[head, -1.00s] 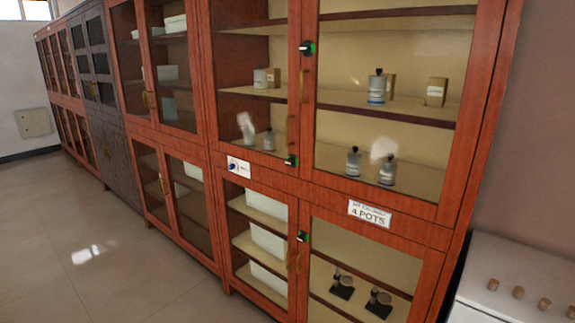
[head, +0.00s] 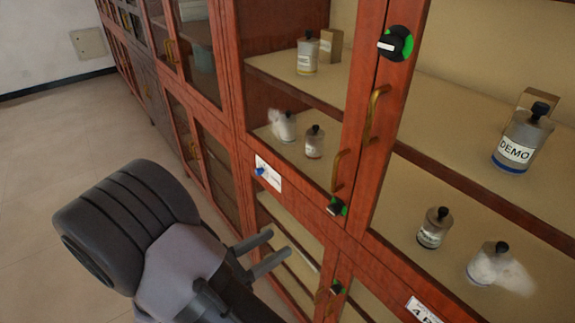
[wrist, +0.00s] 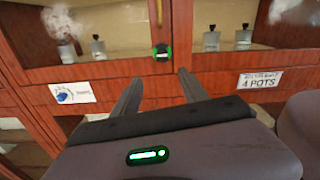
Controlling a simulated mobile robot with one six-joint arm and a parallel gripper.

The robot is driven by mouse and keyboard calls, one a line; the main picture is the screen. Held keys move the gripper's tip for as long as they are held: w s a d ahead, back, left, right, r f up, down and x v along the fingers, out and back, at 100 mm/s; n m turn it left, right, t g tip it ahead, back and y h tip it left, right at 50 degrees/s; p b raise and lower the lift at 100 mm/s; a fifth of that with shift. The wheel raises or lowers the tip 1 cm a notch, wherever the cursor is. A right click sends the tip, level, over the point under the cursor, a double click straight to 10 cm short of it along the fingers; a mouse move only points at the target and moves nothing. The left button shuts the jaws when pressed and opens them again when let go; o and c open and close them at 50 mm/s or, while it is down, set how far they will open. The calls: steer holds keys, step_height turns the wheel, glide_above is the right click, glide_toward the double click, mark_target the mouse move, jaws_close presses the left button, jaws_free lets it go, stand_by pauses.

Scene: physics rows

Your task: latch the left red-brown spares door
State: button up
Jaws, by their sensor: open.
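The left red-brown glass door (head: 290,112) of the near upper cabinet appears closed, with a brass handle (head: 342,170) on its right side. A black latch knob with a green backing (head: 337,207) sits at its lower right corner. The same knob shows in the wrist view (wrist: 162,52), its white bar roughly horizontal. My gripper (head: 277,245) is open and empty, below and left of that knob in the head view. In the wrist view my gripper (wrist: 159,85) has its two fingers spread, with the knob beyond the gap between the tips, apparently not touched.
Another knob (head: 395,43) is higher on the door frame and one (head: 337,287) is lower. A label with a blue picture (head: 268,172) and a "4 POTS" label (wrist: 260,80) are on the rail. Bottles (head: 524,138) stand behind glass. Open floor (head: 60,150) is at left.

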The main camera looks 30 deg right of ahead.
mark_target(331, 212)
steer(key=d+b, duration=0.1)
steer(key=d, duration=0.4)
steer(key=d+b, duration=0.2)
steer(key=d, duration=0.4)
steer(key=d+b, duration=0.1)
steer(key=d, duration=0.4)
steer(key=shift+w+d, duration=0.25)
steer(key=shift+d, duration=0.1)
jaws_close()
